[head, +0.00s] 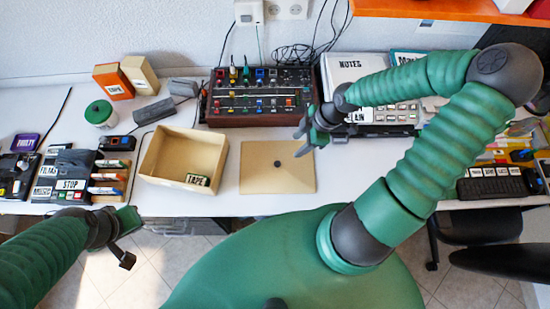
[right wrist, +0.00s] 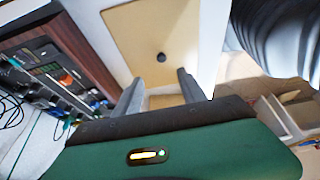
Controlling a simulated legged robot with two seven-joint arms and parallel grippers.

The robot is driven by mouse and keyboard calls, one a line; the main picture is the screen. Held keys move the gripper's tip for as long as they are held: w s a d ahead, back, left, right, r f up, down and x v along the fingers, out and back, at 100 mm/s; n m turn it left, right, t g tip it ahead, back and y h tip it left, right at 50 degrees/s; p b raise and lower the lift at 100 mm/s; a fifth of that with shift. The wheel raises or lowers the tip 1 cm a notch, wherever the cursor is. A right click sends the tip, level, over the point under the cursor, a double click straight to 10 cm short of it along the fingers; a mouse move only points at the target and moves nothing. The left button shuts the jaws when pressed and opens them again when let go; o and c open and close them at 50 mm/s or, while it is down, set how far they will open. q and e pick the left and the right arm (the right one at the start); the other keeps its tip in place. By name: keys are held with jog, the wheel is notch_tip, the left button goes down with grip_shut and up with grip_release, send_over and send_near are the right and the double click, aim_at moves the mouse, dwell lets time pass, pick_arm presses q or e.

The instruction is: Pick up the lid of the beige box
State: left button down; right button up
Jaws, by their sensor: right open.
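The beige lid (head: 257,180) lies flat on the white table, with a small dark knob (head: 278,163) at its middle. The open beige box (head: 160,183) stands just left of it, with an item marked TAPE (head: 197,180) inside. My right gripper (head: 302,141) is open and empty, near the lid's upper right corner and right of the knob. The right wrist view shows the lid (right wrist: 135,35) and its knob (right wrist: 161,57) ahead of the open fingers (right wrist: 160,92). My left gripper (head: 128,240) is open and empty at the table's front edge, away from the lid.
A mixer panel (head: 262,95) with knobs stands behind the lid. A NOTES binder (head: 350,70) and a keyboard-like device (head: 395,115) are at the right. A white jar with a green lid (head: 100,113) and several labelled cassettes (head: 72,170) are at the left. Bare table surrounds the lid.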

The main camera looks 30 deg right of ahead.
jog(key=b, duration=0.3)
send_near(278, 163)
jog(key=f, duration=0.1)
jog(key=b+x, duration=0.1)
jog(key=x, duration=0.6)
jog(key=shift+w+a+f+b, duration=0.1)
jog(key=shift+a+f+b, duration=0.2)
jog(key=shift+b, duration=0.1)
jog(key=shift+w+a+f, duration=0.1)
jog(key=shift+a, duration=0.15)
jog(key=shift+d, duration=0.25)
jog(key=c, duration=0.9)
pick_arm(q)
notch_tip(278, 163, down, 6)
jog(key=shift+s+a+r, duration=0.1)
jog(key=shift+a+r, duration=0.05)
jog(key=shift+r, duration=0.05)
pick_arm(e)
grip_shut()
jog(key=shift+a, duration=0.1)
